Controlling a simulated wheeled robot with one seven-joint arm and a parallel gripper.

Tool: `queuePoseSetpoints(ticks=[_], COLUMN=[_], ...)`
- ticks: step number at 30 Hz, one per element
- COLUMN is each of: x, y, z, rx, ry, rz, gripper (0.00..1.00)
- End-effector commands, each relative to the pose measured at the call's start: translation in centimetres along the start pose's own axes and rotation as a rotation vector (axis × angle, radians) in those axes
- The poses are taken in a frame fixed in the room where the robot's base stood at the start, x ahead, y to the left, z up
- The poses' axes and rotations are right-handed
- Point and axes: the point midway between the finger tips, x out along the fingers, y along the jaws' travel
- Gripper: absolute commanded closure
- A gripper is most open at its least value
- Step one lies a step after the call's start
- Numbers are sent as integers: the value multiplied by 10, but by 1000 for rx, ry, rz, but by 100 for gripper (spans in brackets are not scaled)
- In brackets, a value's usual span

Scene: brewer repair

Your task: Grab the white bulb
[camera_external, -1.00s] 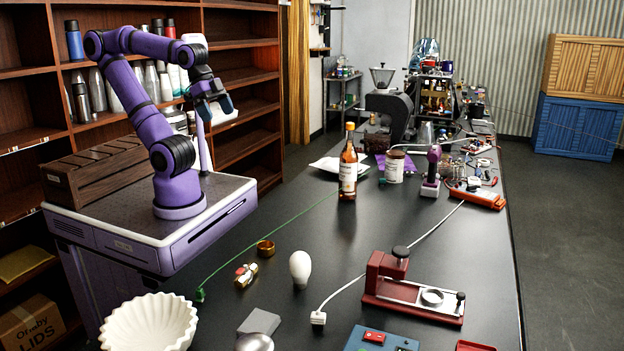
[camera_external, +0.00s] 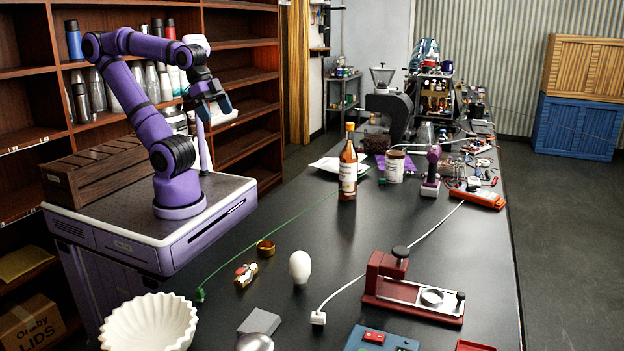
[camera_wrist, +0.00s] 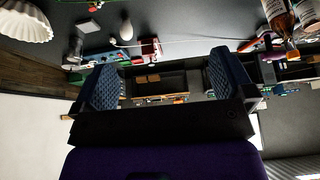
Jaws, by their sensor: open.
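The white bulb (camera_external: 300,267) stands upright on the black table in the external view, near the middle of the table's front part. It also shows in the wrist view (camera_wrist: 126,31), near the top and beyond my gripper. My gripper (camera_external: 212,106) is raised above my purple base, well behind and to the left of the bulb. In the wrist view my gripper (camera_wrist: 160,85) shows two dark blue padded fingers spread wide with nothing between them. The gripper is apart from the bulb.
A brass valve fitting (camera_external: 246,275) and a brass ring (camera_external: 266,247) lie left of the bulb. A white fluted bowl (camera_external: 150,325) stands front left. A white cable plug (camera_external: 318,318) and a red press (camera_external: 415,290) are to the right. A brown bottle (camera_external: 348,170) stands behind.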

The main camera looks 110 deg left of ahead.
Motion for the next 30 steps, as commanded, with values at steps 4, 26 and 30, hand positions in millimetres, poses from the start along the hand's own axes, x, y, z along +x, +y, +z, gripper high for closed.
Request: queuePoseSetpoints(ticks=[4,26,30], x=[0,8,23], y=[0,5,14], z=[0,-27,-62], rx=[0,-19,-47], ry=[0,-37,-82], rz=[0,9,19], gripper=[0,12,12])
